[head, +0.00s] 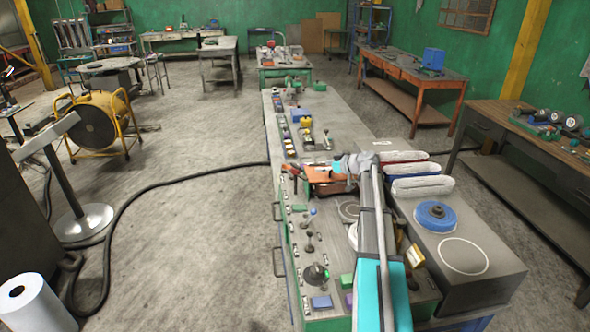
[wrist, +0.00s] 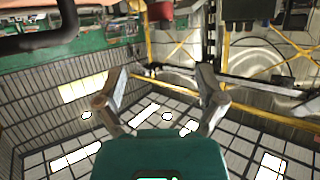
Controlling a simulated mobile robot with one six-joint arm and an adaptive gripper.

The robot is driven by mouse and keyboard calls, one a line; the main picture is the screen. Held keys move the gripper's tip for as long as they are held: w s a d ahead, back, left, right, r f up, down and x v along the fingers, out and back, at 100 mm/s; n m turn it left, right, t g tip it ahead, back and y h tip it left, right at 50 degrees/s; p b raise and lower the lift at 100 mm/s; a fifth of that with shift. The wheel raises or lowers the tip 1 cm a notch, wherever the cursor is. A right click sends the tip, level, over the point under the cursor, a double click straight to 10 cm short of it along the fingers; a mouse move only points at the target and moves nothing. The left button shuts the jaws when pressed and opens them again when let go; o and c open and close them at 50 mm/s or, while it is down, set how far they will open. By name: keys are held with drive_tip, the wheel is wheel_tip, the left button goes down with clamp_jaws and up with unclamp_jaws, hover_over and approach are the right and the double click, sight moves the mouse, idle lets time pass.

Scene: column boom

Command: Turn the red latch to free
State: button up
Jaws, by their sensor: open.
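A small red handle-like part (head: 291,168) with a dark end shows at the bench's left edge in the head view; it may be the red latch, but it is too small to read its position. An orange-brown piece (head: 322,174) lies just right of it, partly covered by my arm. My gripper (wrist: 160,92) is open and empty in the wrist view, its two fingers wide apart. In the head view my arm's far end is near the orange-brown piece, and the fingers cannot be made out. I cannot identify the latch in the wrist view.
The long bench (head: 346,130) carries knobs and levers along its left side. A blue disc (head: 437,215) and several pale rolled pads stand to the right of my arm. A black hose (head: 150,190) crosses the floor. A dark curved bar (wrist: 40,40) shows in the wrist view.

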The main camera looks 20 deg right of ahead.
sight(295, 167)
drive_tip(key=shift+w+f, duration=0.1)
drive_tip(key=b+x, duration=0.4)
drive_tip(key=x, duration=0.7)
drive_tip(key=shift+w+a+f+b, duration=0.15)
drive_tip(key=shift+w+f+b, duration=0.05)
drive_tip(key=shift+b, duration=0.15)
drive_tip(key=shift+b+x, duration=0.3)
drive_tip(key=shift+x, duration=0.7)
drive_tip(key=shift+r, duration=0.1)
drive_tip(key=shift+a, duration=0.1)
drive_tip(key=c, duration=1.2)
